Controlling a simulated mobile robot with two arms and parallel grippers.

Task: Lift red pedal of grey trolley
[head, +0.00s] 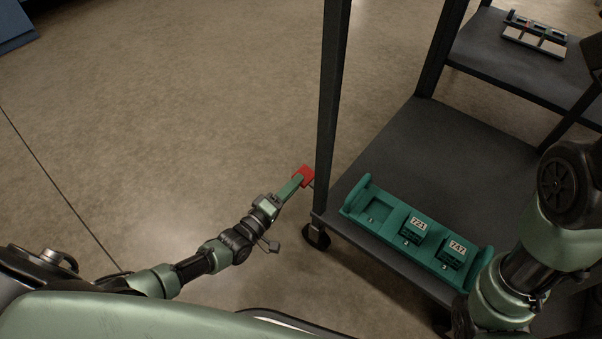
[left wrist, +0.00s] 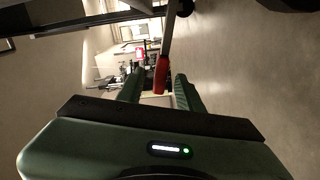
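The grey trolley (head: 425,150) stands at the right in the head view, with dark posts and a lower shelf. Its red pedal (head: 304,175) sticks out by the near left post, low over the floor. My left gripper (head: 296,183) reaches the pedal from the lower left. In the left wrist view the red pedal (left wrist: 161,76) lies between the two green fingers of the left gripper (left wrist: 158,90), with gaps visible at both sides, so the gripper is open. Whether a finger touches it I cannot tell. My right arm shows at the right edge; its gripper is out of view.
A green tray (head: 385,231) on the lower shelf holds two numbered blocks (head: 414,230); one slot is empty. A caster (head: 316,237) stands below the near left post. Another dark shelf (head: 485,50) at the upper right carries a small rack (head: 535,38).

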